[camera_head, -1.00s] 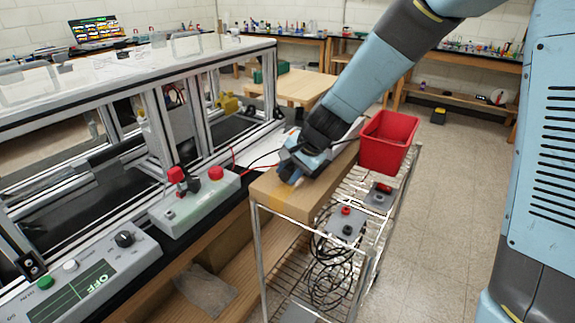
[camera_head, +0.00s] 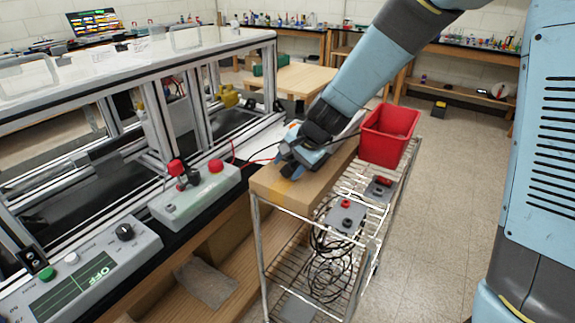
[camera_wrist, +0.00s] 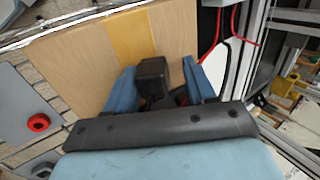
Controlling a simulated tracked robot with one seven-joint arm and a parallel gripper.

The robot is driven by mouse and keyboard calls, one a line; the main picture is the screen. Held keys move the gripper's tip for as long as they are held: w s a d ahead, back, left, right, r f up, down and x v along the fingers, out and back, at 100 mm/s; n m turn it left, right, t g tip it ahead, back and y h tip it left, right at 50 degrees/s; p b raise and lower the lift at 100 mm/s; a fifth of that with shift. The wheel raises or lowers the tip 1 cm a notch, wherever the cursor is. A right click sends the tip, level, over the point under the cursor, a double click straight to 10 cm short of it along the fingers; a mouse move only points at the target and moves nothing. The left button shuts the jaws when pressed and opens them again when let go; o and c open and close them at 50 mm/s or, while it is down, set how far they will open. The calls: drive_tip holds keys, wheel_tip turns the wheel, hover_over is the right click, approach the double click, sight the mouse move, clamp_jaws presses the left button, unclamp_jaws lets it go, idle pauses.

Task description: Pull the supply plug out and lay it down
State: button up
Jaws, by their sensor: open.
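My gripper (camera_head: 288,172) is low over the wooden board (camera_head: 262,186) on top of the wire cart. In the wrist view its two blue fingers (camera_wrist: 159,84) stand apart, with a black block (camera_wrist: 152,76), apparently the supply plug, between them.
A red bin (camera_head: 389,136) stands beyond my gripper. Red and black leads (camera_wrist: 211,47) run beside the board. Coiled cables (camera_head: 330,262) lie on the cart below.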

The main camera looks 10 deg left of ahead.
drive_tip(key=shift+d, duration=0.15)
drive_tip(key=v, duration=1.3)
drive_tip(key=shift+r, duration=0.35)
drive_tip(key=s+d+r+n+t+h, duration=0.1)
drive_tip(key=s+d+r+h, duration=0.1)
drive_tip(key=s+d, duration=0.3)
drive_tip(key=s+d+r+n+t+h, duration=0.1)
drive_tip(key=s+d, duration=0.4)
drive_tip(key=d, duration=0.9)
drive_tip(key=s+d+r+n+t+h, duration=0.1)
drive_tip(key=s+d+r+n+h, duration=0.1)
drive_tip(key=s+d, duration=0.4)
drive_tip(key=shift+d+r+n+h, duration=0.3)
drive_tip(key=shift+d+r, duration=0.6)
drive_tip(key=shift+d, duration=0.75)
idle(0.9)
